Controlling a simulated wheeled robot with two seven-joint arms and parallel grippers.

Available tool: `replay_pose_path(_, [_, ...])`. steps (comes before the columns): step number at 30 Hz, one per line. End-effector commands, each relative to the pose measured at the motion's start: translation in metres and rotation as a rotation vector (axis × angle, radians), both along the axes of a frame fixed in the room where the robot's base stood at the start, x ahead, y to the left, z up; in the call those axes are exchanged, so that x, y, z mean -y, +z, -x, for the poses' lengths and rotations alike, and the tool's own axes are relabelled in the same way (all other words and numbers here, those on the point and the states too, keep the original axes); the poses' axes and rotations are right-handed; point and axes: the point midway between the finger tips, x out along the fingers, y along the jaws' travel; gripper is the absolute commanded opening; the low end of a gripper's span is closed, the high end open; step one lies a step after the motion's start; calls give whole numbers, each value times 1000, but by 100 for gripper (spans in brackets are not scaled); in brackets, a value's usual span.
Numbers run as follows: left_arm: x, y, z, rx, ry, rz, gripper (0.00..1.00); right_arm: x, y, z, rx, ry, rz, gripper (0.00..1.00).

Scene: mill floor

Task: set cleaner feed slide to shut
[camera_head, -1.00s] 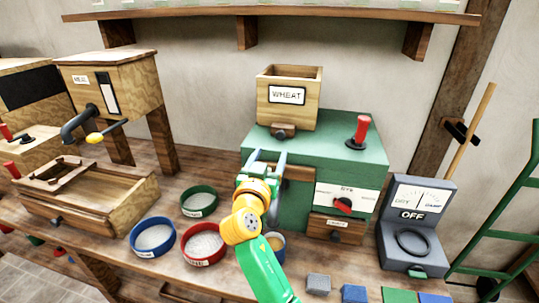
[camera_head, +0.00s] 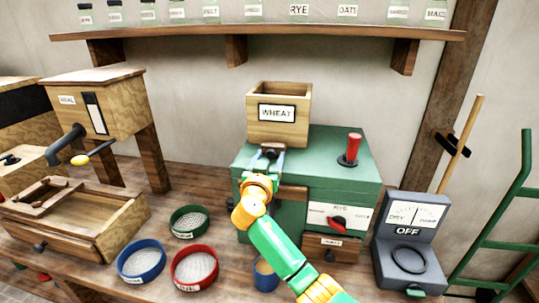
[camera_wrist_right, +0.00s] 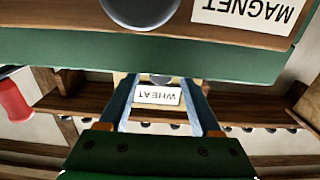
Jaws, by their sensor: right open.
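The cleaner (camera_head: 340,185) is a green box machine in the middle of the bench, with a wooden hopper (camera_head: 278,132) labelled WHEAT on top. The feed slide (camera_head: 273,148) is a small wooden piece with a dark knob at the hopper's foot. My right gripper (camera_head: 268,160) is open in front of the slide, its blue fingers partly hidden by my wrist. In the right wrist view, the open fingers (camera_wrist_right: 162,88) frame the WHEAT label and the round grey knob (camera_wrist_right: 160,78); contact cannot be told. My left gripper is not in view.
The cleaner also has a red lever (camera_head: 352,147), a red dial (camera_head: 336,223) and a lower drawer (camera_head: 328,248). Round sieves (camera_head: 194,268) stand left of my arm. A grey meter (camera_head: 408,245) reading OFF stands right. A jar shelf (camera_head: 200,35) hangs above.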

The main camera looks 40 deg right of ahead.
Motion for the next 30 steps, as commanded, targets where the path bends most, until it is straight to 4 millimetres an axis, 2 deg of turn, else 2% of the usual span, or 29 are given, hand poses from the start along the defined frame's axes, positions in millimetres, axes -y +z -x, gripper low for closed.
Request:
replay_pose_path(6, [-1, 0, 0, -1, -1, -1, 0, 1, -1, -1, 0, 1, 0, 65])
replay_pose_path(7, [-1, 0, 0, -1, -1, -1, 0, 1, -1, -1, 0, 1, 0, 62])
replay_pose_path(14, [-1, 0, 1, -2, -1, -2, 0, 1, -1, -1, 0, 1, 0, 0])
replay_pose_path(30, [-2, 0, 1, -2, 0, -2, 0, 1, -1, -1, -1, 1, -1, 0])
